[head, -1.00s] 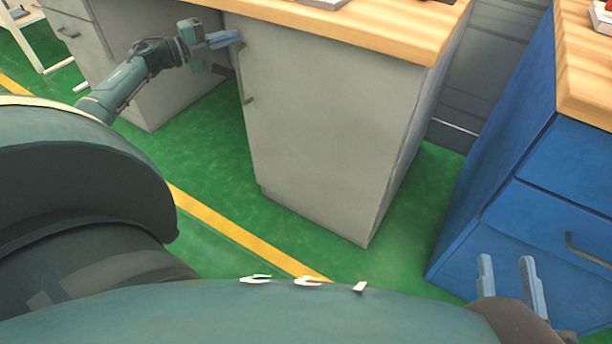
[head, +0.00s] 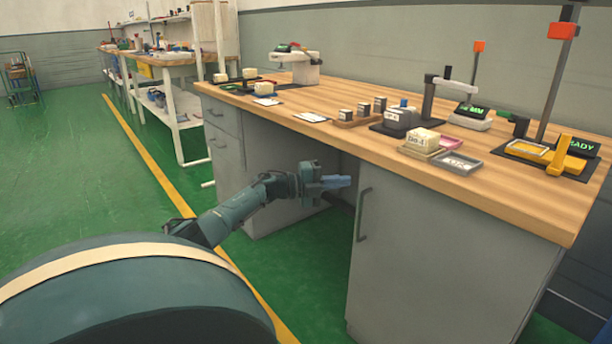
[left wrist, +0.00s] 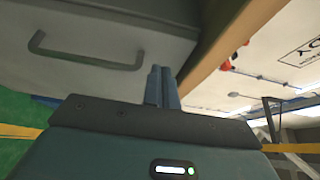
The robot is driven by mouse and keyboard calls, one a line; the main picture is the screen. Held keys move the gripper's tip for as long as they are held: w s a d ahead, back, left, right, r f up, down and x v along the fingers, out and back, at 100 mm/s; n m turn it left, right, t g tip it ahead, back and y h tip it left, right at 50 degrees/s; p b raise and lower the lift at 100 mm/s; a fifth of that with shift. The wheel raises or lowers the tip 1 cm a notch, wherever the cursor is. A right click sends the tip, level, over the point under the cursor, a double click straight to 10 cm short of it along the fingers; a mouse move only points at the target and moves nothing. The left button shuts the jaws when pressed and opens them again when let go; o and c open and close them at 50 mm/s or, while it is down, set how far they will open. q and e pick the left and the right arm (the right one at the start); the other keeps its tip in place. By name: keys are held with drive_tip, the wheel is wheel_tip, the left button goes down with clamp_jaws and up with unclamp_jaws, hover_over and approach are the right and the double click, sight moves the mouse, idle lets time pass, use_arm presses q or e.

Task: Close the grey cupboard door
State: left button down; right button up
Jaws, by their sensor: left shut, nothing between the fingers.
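The grey cupboard door (head: 440,268) is the front of the right cabinet under the wooden worktop. It looks flush with the cabinet, with no gap that I can see. Its dark upright handle (head: 362,214) is near its left edge. My left gripper (head: 338,183) is shut and empty, just left of the door's upper left edge, below the worktop. Contact with the door cannot be told. In the left wrist view the shut fingers (left wrist: 161,88) lie in front of a grey panel (left wrist: 60,18) with a bar handle (left wrist: 85,60). My right gripper is out of view.
The worktop (head: 290,113) overhangs just above my left gripper and carries boxes, trays and stands. A grey drawer cabinet (head: 223,160) stands to the left, with an open knee space between. The green floor (head: 80,175) at left is clear.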

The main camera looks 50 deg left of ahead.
use_arm(q)
drive_tip(key=s+a+b, duration=0.2)
drive_tip(key=a+b, duration=0.2)
drive_tip(key=a, duration=0.3)
drive_tip(key=shift+s+a+f+b, duration=0.15)
drive_tip(key=shift+a+f+b, duration=0.05)
drive_tip(key=shift+a+b, duration=0.1)
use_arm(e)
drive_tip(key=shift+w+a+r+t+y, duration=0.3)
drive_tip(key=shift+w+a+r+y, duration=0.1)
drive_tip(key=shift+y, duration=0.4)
use_arm(q)
drive_tip(key=shift+r, duration=0.1)
